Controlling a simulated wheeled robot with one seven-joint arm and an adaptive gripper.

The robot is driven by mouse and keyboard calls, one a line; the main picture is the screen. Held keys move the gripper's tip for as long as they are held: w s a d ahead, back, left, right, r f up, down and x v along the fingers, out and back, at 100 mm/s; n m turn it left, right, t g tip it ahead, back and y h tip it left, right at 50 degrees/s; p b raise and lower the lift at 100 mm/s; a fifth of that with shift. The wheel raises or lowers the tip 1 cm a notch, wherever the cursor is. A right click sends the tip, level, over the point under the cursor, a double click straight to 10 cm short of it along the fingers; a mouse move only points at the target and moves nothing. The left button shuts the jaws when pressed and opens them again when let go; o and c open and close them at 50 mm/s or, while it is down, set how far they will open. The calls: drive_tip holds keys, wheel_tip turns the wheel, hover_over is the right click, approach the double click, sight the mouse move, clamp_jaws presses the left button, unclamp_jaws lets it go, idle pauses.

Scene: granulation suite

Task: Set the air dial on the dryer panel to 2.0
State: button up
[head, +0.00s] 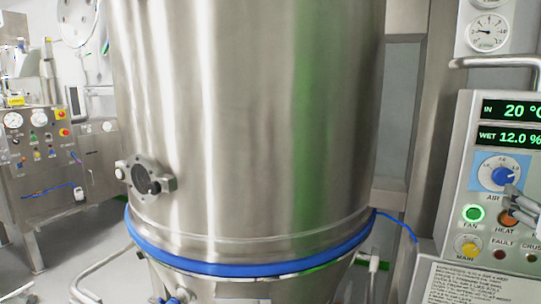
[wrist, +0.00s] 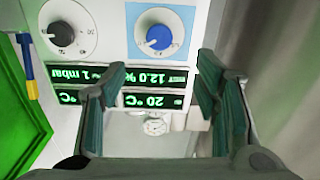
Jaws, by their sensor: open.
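The air dial (head: 502,176) is a blue knob on a white round scale with a light blue backing, on the dryer panel (head: 462,140) at the right of the head view. It also shows upside down at the top of the wrist view (wrist: 158,38). Its exact setting is too small to read. My gripper (wrist: 161,68) is open and empty, with one finger on each side of the dial's column in the wrist view and apart from the knob. In the head view, part of my gripper shows at the right edge, just below and right of the dial.
Displays (head: 511,110) reading 20 °C and 12.0 % sit above the dial. A green FAN button (head: 473,213), HEAT button (head: 506,232) and yellow MAIN switch (head: 467,247) lie below it. Another knob (wrist: 63,34) is beside it. A handle bar (head: 495,62) juts out above; a steel vessel (head: 245,120) stands left.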

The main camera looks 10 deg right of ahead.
sight(504, 178)
drive_tip(key=p+x, duration=0.3)
drive_tip(key=x, duration=1)
drive_tip(key=shift+d, duration=0.1)
drive_tip(key=shift+s, duration=0.1)
drive_tip(key=c, duration=1.1)
